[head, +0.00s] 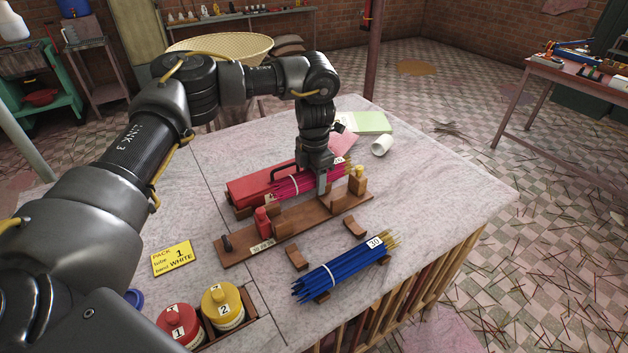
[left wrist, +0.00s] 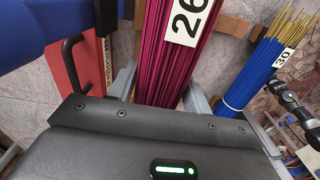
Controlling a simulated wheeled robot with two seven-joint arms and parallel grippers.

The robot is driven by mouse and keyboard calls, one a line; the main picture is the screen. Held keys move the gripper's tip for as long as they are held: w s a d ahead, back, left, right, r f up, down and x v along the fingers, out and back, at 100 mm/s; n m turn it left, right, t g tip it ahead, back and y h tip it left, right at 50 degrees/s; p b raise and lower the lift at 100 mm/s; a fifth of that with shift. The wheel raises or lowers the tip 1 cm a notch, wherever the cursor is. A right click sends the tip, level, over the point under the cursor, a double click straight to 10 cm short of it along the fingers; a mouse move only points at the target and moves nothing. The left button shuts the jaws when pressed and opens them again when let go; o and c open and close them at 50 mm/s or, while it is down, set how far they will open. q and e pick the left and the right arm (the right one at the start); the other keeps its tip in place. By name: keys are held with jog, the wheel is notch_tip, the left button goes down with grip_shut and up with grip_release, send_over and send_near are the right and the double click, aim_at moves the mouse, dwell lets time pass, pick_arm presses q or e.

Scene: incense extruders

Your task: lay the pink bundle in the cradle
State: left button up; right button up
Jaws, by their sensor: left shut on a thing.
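The pink bundle (head: 290,185) of thin sticks has a white band and a label. My left gripper (head: 322,186) points down and is shut on it from above. In the left wrist view the bundle (left wrist: 165,65) runs between my two grey fingers, with its label reading 26. I cannot tell whether it touches the wooden supports behind the board. Two empty notched wooden blocks, which look like a cradle (head: 297,258), stand in front of the board. A blue bundle (head: 340,271), labelled 30, lies on similar blocks. My right gripper does not show clearly.
A wooden board (head: 290,228) with a red piece (head: 263,222) and a yellow-topped post lies between the pink bundle and the empty blocks. A red box (head: 262,184) is behind. A yellow card (head: 172,258) and jars (head: 222,306) are at front left. The table's right side is clear.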

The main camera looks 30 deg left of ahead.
pick_arm(q)
jog(key=shift+a+n, duration=0.15)
jog(key=shift+n, duration=0.15)
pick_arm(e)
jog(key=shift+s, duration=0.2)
pick_arm(q)
jog(key=shift+f, duration=0.1)
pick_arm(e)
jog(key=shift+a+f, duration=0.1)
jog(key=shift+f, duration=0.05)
